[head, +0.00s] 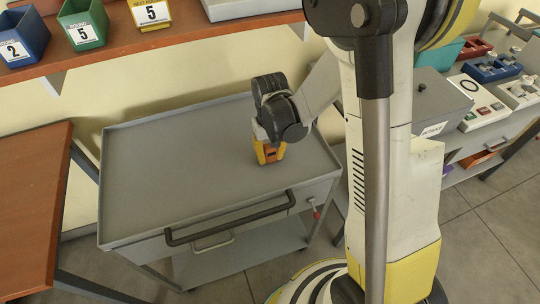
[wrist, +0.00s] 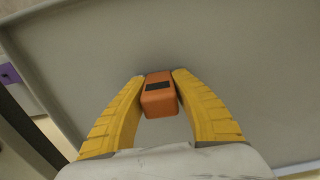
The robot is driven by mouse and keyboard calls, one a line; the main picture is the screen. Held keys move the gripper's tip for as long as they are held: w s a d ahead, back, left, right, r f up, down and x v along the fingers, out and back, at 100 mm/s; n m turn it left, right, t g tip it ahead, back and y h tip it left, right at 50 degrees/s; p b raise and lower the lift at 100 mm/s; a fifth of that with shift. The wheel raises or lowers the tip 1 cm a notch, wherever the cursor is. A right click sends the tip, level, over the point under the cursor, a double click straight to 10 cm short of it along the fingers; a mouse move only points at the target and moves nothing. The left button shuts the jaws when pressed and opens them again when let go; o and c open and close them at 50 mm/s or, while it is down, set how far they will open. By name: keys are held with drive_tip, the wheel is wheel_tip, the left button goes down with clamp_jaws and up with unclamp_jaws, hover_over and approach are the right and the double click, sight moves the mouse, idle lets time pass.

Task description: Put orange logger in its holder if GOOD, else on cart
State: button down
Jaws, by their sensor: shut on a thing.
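The orange logger (wrist: 158,98) is a small box with a dark panel on its face. My gripper (wrist: 158,80) has its yellow fingers shut on it, one on each side. In the head view the logger (head: 268,155) shows between the fingers of my gripper (head: 269,150), at or just above the right part of the grey cart's top (head: 180,165). I cannot tell whether it touches the surface. The dark panel is too small to read. I cannot make out the logger's holder.
A brown table (head: 35,200) stands at the left. A grey box (head: 440,98) and several devices stand on a bench at the right. The rest of the cart's top is clear, within a raised rim.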

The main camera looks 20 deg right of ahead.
drive_tip(key=c, duration=1.2)
unclamp_jaws()
drive_tip(key=shift+o, duration=0.2)
drive_tip(key=shift+r, duration=0.1)
wheel_tip(320, 180, up, 12)
drive_tip(key=p, duration=0.5)
drive_tip(key=shift+s+r, duration=0.1)
drive_tip(key=shift+r, duration=0.15)
drive_tip(key=s+r+t, duration=0.7)
drive_tip(key=s+r, duration=0.5)
drive_tip(key=r, duration=0.1)
drive_tip(key=shift+s, duration=0.4)
drive_tip(key=shift+d+r, duration=0.1)
